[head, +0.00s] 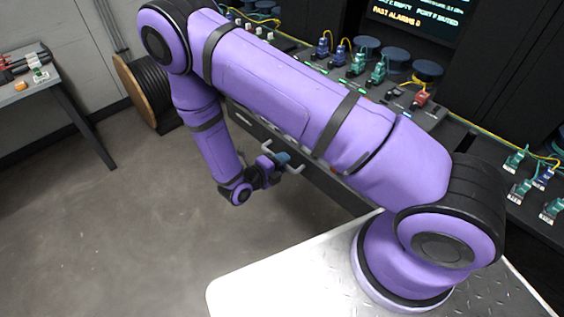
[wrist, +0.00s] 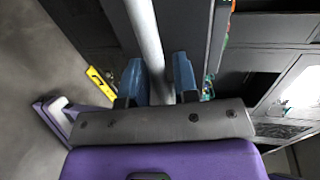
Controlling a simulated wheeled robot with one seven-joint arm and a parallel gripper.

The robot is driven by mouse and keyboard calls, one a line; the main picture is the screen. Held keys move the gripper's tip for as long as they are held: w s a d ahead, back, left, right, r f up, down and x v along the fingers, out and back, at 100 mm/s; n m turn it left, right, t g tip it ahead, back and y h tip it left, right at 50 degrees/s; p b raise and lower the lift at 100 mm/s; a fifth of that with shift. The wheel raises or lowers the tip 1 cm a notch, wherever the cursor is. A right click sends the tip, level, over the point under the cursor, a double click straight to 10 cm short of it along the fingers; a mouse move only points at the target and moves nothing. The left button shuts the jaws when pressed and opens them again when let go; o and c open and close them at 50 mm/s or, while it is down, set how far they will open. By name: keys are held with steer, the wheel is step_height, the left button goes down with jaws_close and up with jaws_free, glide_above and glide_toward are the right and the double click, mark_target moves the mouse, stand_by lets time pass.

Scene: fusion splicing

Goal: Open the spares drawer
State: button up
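The spares drawer's handle, a pale grey bar, shows in the head view (head: 297,170) with its ends on either side of my gripper (head: 281,159). In the wrist view the bar (wrist: 146,35) runs slantwise between the two blue fingertips of my gripper (wrist: 160,80). The fingers stand apart with the bar between them, and a narrow dark gap shows beside the right finger. Whether either finger touches the bar is unclear. The drawer front (wrist: 185,25) is dark and largely hidden by my arm in the head view. It looks shut.
A bench (head: 440,112) with connectors and spools runs behind my arm. A cable reel (head: 150,92) stands on the floor at the back left, near a side table (head: 22,92). The grey floor (head: 130,225) left of my gripper is clear.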

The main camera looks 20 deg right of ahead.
steer(key=shift+o, duration=0.6)
steer(key=v, duration=1.1)
